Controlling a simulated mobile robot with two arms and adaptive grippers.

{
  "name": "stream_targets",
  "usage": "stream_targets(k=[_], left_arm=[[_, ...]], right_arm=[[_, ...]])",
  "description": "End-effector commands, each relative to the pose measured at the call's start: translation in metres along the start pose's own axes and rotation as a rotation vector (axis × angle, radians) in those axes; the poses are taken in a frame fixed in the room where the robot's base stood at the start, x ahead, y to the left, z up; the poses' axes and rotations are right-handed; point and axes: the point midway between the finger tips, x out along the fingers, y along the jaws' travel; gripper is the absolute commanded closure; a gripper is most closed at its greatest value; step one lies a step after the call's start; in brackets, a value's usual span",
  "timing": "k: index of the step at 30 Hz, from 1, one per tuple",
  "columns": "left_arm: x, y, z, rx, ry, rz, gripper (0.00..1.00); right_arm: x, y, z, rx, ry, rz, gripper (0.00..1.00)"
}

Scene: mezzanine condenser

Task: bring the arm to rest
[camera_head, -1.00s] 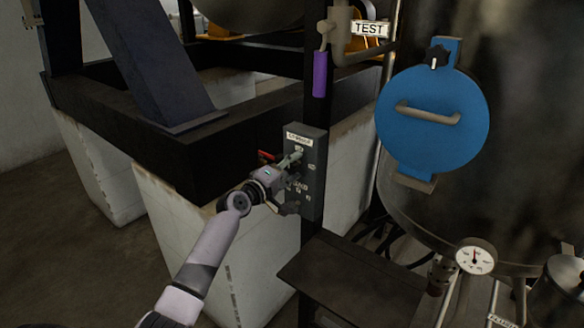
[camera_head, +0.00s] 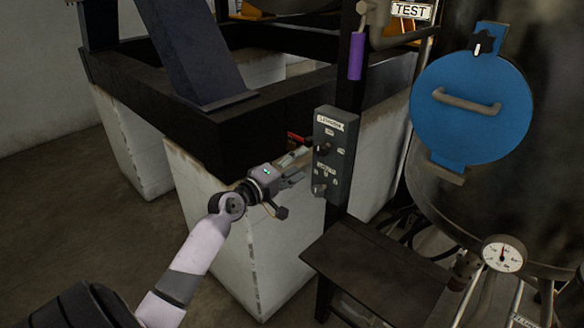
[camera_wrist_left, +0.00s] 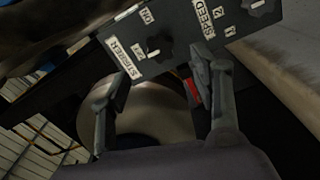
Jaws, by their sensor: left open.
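My left gripper (camera_head: 291,185) is open and empty, just left of a grey control box (camera_head: 345,128) on a dark post. In the left wrist view its two fingers (camera_wrist_left: 158,92) stand wide apart with nothing between them. The box also shows in that view (camera_wrist_left: 186,28), with a dark stirrer knob (camera_wrist_left: 158,48) beyond the fingers and a speed knob (camera_wrist_left: 259,6) at the top right. In the head view both knobs, the upper (camera_head: 322,149) and the lower (camera_head: 319,189), are clear of the gripper. My right gripper is out of view.
A dark steel frame (camera_head: 190,125) on white blocks (camera_head: 270,255) stands behind and below the arm. A dark shelf (camera_head: 365,265) lies below the box. A tank with a blue round cover (camera_head: 470,135) and a gauge (camera_head: 503,253) stands at right. Floor shows at left.

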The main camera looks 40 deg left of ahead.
Motion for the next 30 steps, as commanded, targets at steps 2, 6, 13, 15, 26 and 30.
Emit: stream_targets(k=[2,6,13,15,26,30], left_arm=[[-0.01,-0.001,0.0,0.001,0.0,-0.002,0.43],[-0.018,0.0,0.0,0.0,0.0,0.0,0.43],[-0.019,0.0,0.0,0.0,0.0,0.001,0.43],[-0.019,0.0,0.0,0.0,0.0,0.001,0.43],[-0.018,-0.011,0.002,0.007,0.002,-0.019,0.43],[-0.017,-0.07,0.013,0.051,0.006,-0.123,0.43]], right_arm=[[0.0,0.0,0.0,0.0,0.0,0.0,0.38],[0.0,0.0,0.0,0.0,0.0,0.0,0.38],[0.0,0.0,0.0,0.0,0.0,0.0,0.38],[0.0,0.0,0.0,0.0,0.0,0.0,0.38],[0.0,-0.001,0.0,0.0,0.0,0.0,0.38],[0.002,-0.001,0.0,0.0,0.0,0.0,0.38]])
